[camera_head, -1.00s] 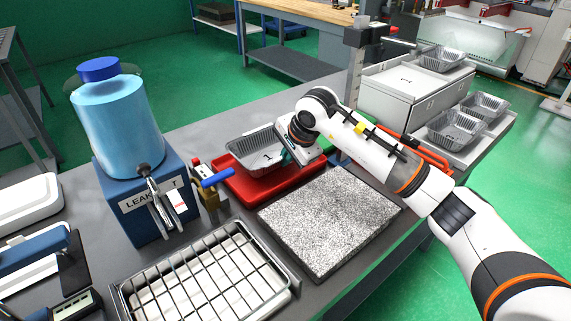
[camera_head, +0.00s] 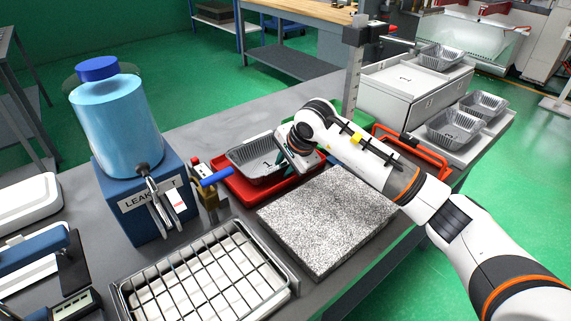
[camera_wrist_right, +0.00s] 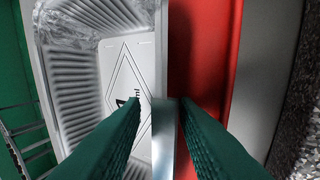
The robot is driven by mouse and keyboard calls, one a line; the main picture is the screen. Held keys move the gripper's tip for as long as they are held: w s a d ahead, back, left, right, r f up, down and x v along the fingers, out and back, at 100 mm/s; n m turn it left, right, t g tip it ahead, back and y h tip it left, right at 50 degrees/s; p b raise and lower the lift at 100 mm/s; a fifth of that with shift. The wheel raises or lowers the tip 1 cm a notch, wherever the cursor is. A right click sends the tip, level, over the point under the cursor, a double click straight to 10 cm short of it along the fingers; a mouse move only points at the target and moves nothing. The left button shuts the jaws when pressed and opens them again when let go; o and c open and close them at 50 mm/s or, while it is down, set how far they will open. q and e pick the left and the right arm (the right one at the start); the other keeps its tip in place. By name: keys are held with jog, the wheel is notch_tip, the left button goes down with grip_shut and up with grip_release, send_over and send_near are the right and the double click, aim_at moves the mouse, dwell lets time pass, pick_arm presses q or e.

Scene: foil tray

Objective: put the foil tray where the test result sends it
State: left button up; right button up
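The silver foil tray (camera_head: 244,163) sits low in or just over the red tray (camera_head: 238,188) on the bench. Its floor bears a diamond-shaped mark. My right gripper (camera_head: 288,158) is at the foil tray's right side wall. Whether the foil tray's underside touches the red tray is hidden. The blue leak-test stand (camera_head: 140,220) is at the left. My left gripper is not in view.
A speckled slab (camera_head: 325,225) and a wire rack (camera_head: 285,262) lie in front of the red tray. A blue-handled valve (camera_head: 213,178) stands close to its left. A white cabinet (camera_head: 400,90) and more foil trays (camera_head: 453,128) are at the right. Bare bench shows behind.

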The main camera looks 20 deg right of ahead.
jog(key=shift+s+d+r, duration=0.1)
jog(key=shift+s+r, duration=0.05)
jog(key=shift+r, duration=0.35)
jog(key=v, duration=1.1)
jog(key=shift+b, duration=0.35)
jog(key=shift+r, duration=0.1)
